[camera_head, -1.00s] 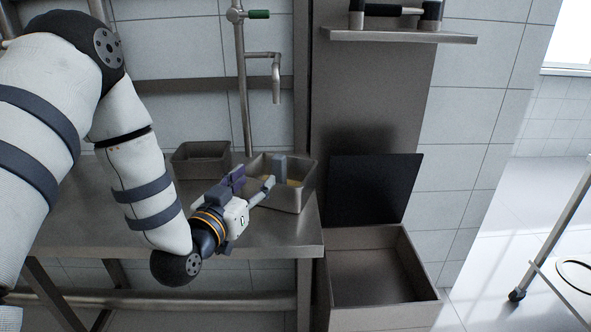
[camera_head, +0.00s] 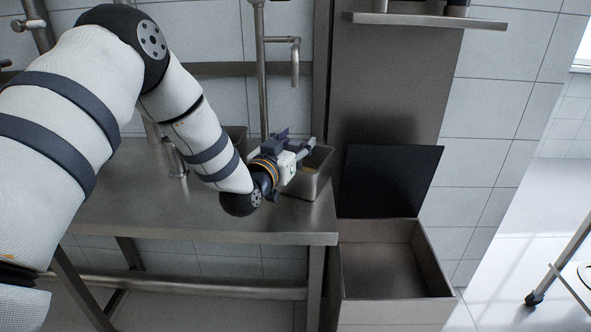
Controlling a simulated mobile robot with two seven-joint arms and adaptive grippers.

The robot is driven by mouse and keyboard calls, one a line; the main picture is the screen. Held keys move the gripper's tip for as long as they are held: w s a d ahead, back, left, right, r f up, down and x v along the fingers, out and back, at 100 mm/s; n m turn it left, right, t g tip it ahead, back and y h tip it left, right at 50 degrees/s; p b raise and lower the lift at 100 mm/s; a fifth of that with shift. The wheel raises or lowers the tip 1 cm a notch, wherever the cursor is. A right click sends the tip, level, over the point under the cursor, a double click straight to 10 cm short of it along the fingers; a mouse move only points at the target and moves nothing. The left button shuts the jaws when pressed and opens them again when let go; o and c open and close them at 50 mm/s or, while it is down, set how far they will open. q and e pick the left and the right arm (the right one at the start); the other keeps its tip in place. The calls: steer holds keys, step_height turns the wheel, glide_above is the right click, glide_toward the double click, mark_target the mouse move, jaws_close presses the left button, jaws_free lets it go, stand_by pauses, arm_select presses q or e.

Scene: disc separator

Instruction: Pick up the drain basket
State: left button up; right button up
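A grey metal basket (camera_head: 312,184), which I take to be the drain basket, stands at the right end of the steel table, with something yellowish inside. My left gripper (camera_head: 308,148) reaches over the basket's rear left part, and its wrist hides much of the basket's left side. Its fingertips are small and overlapped by the gripper body, so I cannot tell whether they are apart or closed on the rim. My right gripper is not in view.
The steel table (camera_head: 200,218) holds a second grey container (camera_head: 238,136), mostly hidden behind my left arm. A tap pipe (camera_head: 262,75) rises behind it. An open bin (camera_head: 385,270) with a raised dark lid (camera_head: 392,180) stands right of the table. A shelf (camera_head: 425,18) is above.

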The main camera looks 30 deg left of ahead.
arm_select(q)
jaws_close()
steer(key=shift+r, duration=0.1)
